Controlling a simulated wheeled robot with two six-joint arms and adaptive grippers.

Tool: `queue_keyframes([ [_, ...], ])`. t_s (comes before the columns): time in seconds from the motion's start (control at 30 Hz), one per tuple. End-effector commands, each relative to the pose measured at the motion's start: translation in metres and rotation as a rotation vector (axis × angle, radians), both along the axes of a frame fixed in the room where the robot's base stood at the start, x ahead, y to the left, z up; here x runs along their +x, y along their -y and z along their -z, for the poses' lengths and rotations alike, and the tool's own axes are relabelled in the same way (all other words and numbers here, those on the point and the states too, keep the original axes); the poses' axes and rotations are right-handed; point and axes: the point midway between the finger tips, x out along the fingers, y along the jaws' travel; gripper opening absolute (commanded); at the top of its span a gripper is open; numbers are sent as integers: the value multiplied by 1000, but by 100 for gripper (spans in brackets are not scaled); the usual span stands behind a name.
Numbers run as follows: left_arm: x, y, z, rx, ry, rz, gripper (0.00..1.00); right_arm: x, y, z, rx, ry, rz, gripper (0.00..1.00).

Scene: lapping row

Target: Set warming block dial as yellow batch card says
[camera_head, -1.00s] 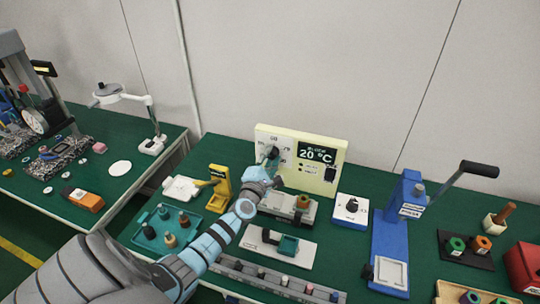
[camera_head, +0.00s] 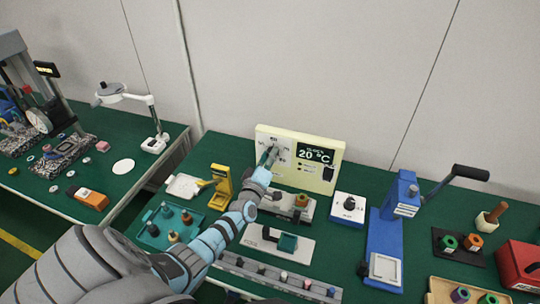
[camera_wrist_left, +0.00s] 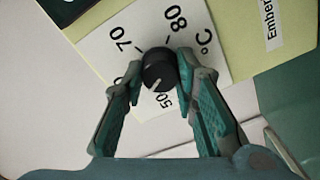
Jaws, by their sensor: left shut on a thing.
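The warming block has a cream panel (camera_head: 264,131) with a dark display (camera_head: 316,155) reading 20 °C. Its dial is a small round black knob (camera_wrist_left: 158,72) on a white scale plate (camera_wrist_left: 100,50) with 50, 70, 80 and °C visible. The knob's white mark points down and slightly left in the left wrist view, near the 50. My left gripper (camera_head: 270,156) is at the dial, with its fingertips (camera_wrist_left: 160,76) shut on the knob from both sides. A finger hides part of the scale. I cannot make out a yellow batch card. My right gripper is not in view.
A yellow stand (camera_head: 222,182) and a green tray (camera_head: 154,238) stand left of the block. A white box with a black knob (camera_head: 348,208) and a blue lever press (camera_head: 400,220) stand to its right. A white plate (camera_head: 290,255) lies in front.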

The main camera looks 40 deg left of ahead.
Motion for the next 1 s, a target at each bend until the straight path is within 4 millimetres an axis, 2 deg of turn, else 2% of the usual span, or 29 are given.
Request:
queue_keyframes([
  [1.0, 0, 1, 0, 907, -321, 2, 0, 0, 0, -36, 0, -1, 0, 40],
])
